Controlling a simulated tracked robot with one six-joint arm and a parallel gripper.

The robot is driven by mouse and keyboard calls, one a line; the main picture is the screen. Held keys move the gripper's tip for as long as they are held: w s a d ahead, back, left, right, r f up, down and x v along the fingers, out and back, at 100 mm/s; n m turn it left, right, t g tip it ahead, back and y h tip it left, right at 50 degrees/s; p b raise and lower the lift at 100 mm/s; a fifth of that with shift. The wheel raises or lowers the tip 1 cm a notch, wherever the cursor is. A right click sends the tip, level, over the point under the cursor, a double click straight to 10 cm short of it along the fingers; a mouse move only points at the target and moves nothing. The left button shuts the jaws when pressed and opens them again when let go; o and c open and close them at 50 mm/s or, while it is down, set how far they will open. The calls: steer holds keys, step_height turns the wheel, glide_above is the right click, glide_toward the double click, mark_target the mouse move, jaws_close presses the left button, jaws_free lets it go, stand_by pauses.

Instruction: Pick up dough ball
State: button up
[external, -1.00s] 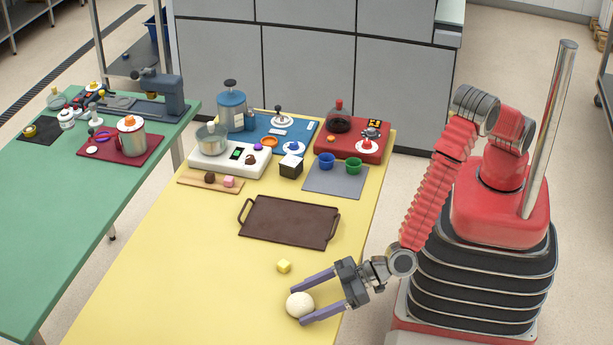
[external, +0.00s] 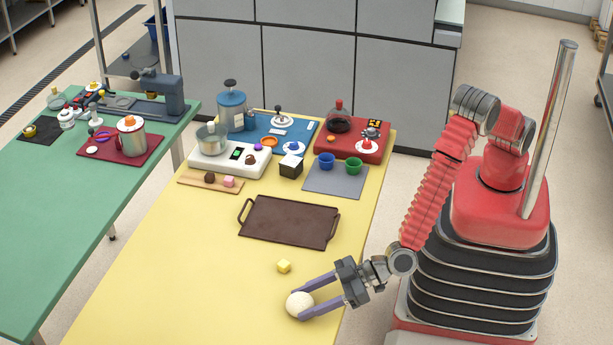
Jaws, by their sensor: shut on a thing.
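The dough ball (external: 299,304) is a round, cream-white ball near the front right of the yellow table. My gripper (external: 304,303) has its two purple fingers on either side of the ball and is shut on it. The ball appears to be on or very near the table top; I cannot tell whether there is a gap below it. The fingers hide part of its sides.
A dark brown tray (external: 290,222) with handles is further back. Scales, cups and boards fill the table's far end. The yellow table's (external: 170,285) left front is clear. A green table (external: 60,215) stands left.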

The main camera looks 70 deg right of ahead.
mark_target(307, 293)
step_height(307, 293, up, 10)
steer(key=shift+f, duration=0.1)
stand_by(0.4)
